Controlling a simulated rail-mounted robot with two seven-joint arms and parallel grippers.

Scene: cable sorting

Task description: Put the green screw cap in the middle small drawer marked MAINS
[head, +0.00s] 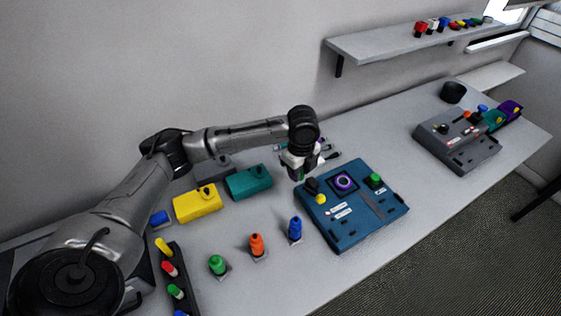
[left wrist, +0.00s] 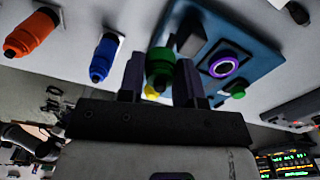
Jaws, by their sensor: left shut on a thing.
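My left gripper (head: 297,174) is above the far left corner of the blue panel (head: 370,218). In the left wrist view, its two dark fingers (left wrist: 160,82) are shut on a green screw cap (left wrist: 159,66). In the head view the cap is mostly hidden by the gripper. Another green piece (head: 217,265) stands on a small base at the front of the table. No drawer marked MAINS can be made out; the labels are too small to read. My right gripper is not in view.
A yellow box (head: 197,205) and a teal box (head: 249,183) lie left of the gripper. A grey unit (head: 457,142) stands at right. Table between panel and grey unit is clear.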

